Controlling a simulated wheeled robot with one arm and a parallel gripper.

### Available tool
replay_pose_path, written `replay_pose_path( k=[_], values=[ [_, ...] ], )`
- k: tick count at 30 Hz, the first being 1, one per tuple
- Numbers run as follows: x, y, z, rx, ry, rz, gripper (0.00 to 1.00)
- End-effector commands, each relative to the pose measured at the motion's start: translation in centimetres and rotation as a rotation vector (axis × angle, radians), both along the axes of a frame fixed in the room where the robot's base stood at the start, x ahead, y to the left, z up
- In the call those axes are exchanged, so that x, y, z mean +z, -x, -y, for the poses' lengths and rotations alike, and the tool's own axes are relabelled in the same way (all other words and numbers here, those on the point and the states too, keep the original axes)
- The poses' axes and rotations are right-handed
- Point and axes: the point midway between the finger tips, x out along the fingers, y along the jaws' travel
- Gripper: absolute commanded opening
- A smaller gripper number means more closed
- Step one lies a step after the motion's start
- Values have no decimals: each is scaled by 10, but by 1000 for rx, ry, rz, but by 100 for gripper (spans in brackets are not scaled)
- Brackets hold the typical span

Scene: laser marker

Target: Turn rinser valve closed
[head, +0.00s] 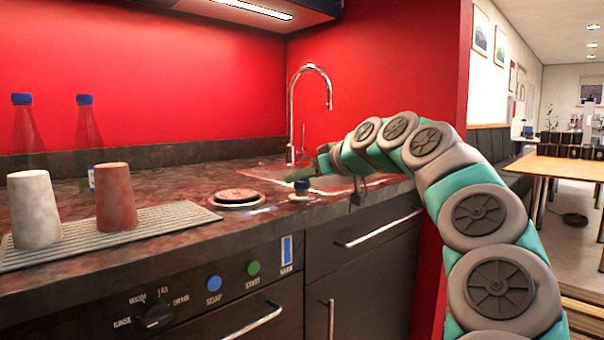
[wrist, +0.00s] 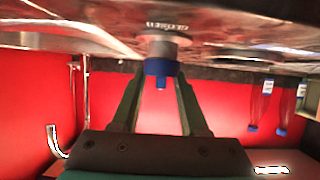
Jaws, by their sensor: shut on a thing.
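The rinser valve (head: 301,194) is a small knob on the dark counter, right of a round metal plate. In the wrist view, which is upside down, the valve (wrist: 162,50) has a grey collar and a blue handle with a small blue tip. My gripper (wrist: 161,73) has its two green fingers on either side of the blue handle, shut on it. In the head view my gripper (head: 302,178) reaches in from the right, just over the valve. The fingers partly hide the handle there, and its exact angle is hard to tell.
The round rinser plate (head: 237,196) lies left of the valve. A tall chrome faucet (head: 291,110) stands behind by the sink. Two cups, one white (head: 34,210) and one red (head: 116,197), stand on a ribbed mat. Two bottles (head: 88,130) stand at the back left.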

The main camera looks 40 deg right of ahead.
Motion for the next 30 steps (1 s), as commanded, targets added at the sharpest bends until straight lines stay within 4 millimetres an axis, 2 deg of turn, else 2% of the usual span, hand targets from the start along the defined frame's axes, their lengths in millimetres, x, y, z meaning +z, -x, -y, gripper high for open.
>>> replay_pose_path(
  k=[1, 17, 18, 21, 30],
  values=[
    [-5, -1, -3, 17, -4, -11, 0],
    [-6, 0, -2, 34, -3, -13, 0],
    [-6, 0, -2, 33, -3, -13, 48],
    [-5, 0, -2, 31, -2, -10, 60],
    [-1, 1, 0, 27, -1, -4, 61]
  ],
)
